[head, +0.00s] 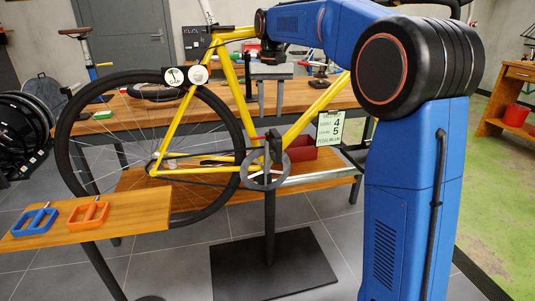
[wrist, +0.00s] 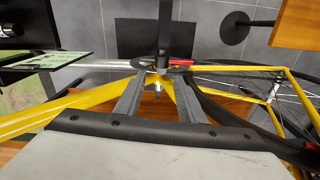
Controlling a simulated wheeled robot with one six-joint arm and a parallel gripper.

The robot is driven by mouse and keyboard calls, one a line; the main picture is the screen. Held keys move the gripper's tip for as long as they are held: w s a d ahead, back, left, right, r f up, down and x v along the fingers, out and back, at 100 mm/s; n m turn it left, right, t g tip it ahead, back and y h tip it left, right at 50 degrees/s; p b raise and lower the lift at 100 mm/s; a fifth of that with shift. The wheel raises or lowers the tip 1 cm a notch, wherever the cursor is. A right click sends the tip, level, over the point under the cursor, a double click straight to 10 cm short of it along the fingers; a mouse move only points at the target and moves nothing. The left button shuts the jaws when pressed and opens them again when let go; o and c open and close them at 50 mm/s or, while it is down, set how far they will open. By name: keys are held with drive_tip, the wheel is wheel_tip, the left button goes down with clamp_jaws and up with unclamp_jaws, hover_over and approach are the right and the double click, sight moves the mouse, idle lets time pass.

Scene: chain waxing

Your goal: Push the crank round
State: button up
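A yellow bike frame (head: 172,125) is held on a stand with a dark post (head: 270,215). Its dark round chainring (head: 246,180) sits low on the frame, with a grey crank part (head: 275,147) and a small red piece beside it. The red piece (wrist: 181,62) and chainring area (wrist: 150,70) also show in the wrist view, beyond my fingertips. My gripper (head: 270,104) points down above the crank, apart from it. In the wrist view my gripper (wrist: 160,95) has its two grey fingers spread, with nothing held between them. Part of the crank is hard to make out.
A white sign (head: 329,128) stands right of the crank. A wooden workbench (head: 120,108) runs behind the bike. The black stand base (head: 275,265) lies on grey floor.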

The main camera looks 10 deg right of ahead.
drive_tip(key=shift+w+a+f, duration=0.1)
drive_tip(key=shift+w+a, duration=0.05)
drive_tip(key=shift+w, duration=0.5)
drive_tip(key=shift+f, duration=0.2)
hover_over(268, 169)
wheel_tip(268, 169, down, 17)
drive_tip(key=shift+a, duration=0.1)
clamp_jaws()
